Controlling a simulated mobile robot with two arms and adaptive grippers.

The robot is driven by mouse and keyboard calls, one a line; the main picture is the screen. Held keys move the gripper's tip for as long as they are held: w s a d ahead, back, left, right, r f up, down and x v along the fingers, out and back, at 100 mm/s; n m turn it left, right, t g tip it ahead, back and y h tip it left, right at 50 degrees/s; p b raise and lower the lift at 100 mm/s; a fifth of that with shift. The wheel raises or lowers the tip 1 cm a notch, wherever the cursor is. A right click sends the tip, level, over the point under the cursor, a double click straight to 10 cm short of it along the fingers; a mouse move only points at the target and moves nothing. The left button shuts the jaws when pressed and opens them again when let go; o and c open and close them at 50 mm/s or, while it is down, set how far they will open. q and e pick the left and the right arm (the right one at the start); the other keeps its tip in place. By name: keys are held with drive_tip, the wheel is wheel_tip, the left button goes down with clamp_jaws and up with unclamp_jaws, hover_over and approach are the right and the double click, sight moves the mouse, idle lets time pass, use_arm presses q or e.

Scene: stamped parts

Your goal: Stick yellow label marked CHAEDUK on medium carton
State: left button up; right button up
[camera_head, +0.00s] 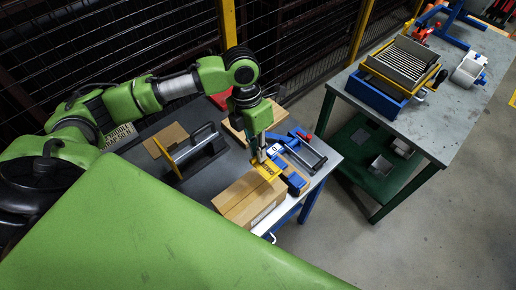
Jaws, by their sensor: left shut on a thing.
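A brown carton (240,195) sits at the front right of the dark-topped table, with a pale patch on its side. The yellow label (268,171) has dark marks that are too small to read. My left gripper (260,158) comes down from above, shut on the yellow label, and holds it at the far edge of the carton top. I cannot tell whether the label touches the carton. The fingertips are small and partly hidden. My right gripper is out of view.
A black-handled device (197,150) stands left of the carton, with a flat brown board (165,140) behind it. A blue-framed fixture (305,150) is close right of my gripper. A second grey table (440,120) carries a blue-and-yellow tray (376,98). Wire fencing runs behind.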

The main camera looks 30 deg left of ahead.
use_arm(q)
drive_tip(key=b, duration=0.2)
hover_over(258, 173)
wheel_tip(258, 173, down, 5)
drive_tip(key=shift+f, duration=0.1)
drive_tip(key=shift+w+f+b, duration=0.1)
drive_tip(key=shift+f+b, duration=0.55)
drive_tip(key=shift+f, duration=0.85)
drive_tip(key=shift+f, duration=0.45)
idle(0.4)
drive_tip(key=o, duration=0.7)
